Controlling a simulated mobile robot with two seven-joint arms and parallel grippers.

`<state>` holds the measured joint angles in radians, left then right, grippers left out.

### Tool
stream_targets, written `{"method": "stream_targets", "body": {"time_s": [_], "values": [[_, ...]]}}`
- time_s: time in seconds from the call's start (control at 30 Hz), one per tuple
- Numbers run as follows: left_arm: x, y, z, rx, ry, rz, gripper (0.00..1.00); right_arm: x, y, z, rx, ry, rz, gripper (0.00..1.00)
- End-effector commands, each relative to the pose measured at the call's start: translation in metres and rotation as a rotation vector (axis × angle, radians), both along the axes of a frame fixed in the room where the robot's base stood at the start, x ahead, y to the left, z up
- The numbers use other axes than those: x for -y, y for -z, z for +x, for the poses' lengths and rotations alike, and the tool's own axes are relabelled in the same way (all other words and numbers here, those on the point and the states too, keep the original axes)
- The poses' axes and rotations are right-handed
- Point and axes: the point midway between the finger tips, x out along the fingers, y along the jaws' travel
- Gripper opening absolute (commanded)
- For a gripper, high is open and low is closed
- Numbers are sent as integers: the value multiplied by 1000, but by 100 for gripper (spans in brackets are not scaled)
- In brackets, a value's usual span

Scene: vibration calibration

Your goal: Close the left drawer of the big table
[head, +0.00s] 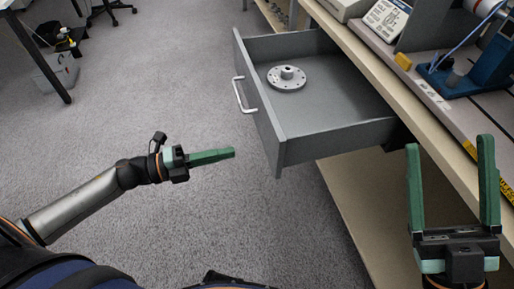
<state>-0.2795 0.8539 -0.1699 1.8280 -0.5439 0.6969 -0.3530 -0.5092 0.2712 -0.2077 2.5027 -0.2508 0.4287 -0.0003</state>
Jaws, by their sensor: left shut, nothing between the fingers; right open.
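The grey drawer (345,128) stands pulled out from the big table (440,130) towards the left. Its front panel (262,115) carries a pale bar handle (243,95). A round grey metal flange (287,78) lies inside on the drawer floor. My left gripper (233,153) is shut and empty, with its green fingers pointing right. It is apart from the drawer, left of the front panel's near end. My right gripper (452,142) is open and empty at the lower right, its fingers pointing up in front of the table edge.
A lower wooden shelf (375,205) lies beneath the drawer. Carpet left of the drawer is clear. A grey box (55,72) stands far left.

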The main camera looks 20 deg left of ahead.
Motion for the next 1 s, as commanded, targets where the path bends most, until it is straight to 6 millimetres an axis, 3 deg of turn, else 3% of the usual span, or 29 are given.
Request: {"method": "stream_targets", "body": {"time_s": [0.4, 0.6, 1.0], "values": [[55, 0, 37, 2, 0, -2, 0, -1, 4, -5, 22, -16, 5, 78], [65, 0, 43, -1, -1, -2, 0, -1, 5, -4, 20, -17, 8, 78], [66, 0, 44, -2, -1, -1, 0, -2, 5, -4, 19, -17, 8, 78]]}}
